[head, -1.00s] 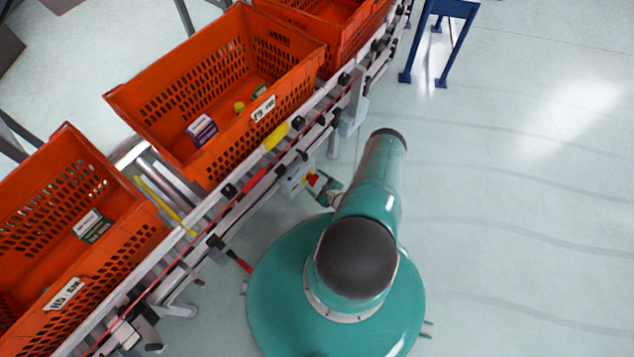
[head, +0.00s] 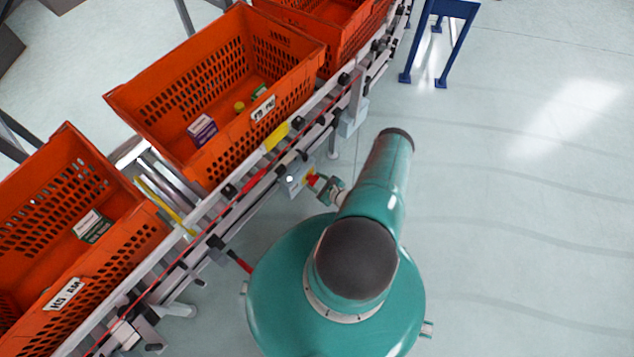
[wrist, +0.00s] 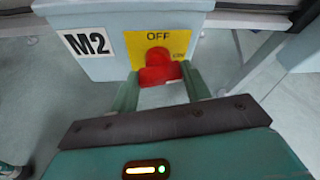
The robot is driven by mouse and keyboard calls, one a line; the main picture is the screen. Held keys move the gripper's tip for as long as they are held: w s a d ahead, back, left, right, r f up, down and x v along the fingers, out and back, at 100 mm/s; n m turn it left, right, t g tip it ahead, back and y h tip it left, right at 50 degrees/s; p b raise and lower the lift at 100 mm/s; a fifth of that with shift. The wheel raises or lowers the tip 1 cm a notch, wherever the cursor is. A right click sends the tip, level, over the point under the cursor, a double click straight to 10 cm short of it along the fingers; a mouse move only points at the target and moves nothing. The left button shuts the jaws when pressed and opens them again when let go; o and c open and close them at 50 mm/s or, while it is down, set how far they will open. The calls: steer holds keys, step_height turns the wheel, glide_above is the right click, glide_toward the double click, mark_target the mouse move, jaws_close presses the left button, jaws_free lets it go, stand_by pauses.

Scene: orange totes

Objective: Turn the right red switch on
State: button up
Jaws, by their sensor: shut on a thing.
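The red switch (wrist: 160,63) sits on a yellow plate (wrist: 135,43) marked OFF at its top, with smaller lettering at its right edge. The plate is on a light grey box (wrist: 112,62) labelled M2. In the wrist view my gripper (wrist: 160,80) has one finger on each side of the switch's lower part and is shut on it. The head view shows the box (head: 297,178) on the conveyor's side, with the red switch (head: 311,180) partly covered by my gripper (head: 323,185). I cannot tell the switch's exact setting.
An orange tote (head: 290,90) with small items stands on the conveyor beside the box. Another orange tote (head: 125,262) is at lower left, and a third (head: 352,45) at the top. A blue stand (head: 462,8) is at the back. The floor to the right is clear.

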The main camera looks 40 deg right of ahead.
steer(key=shift+d+m+y, duration=0.1)
steer(key=shift+m+y, duration=0.6)
steer(key=shift+m, duration=0.2)
steer(key=o, duration=1)
steer(key=shift+c, duration=0.2)
steer(key=shift+s, duration=0.15)
steer(key=v, duration=1.3)
steer(key=shift+s+r, duration=0.2)
steer(key=shift+r, duration=0.1)
steer(key=shift+d, duration=0.1)
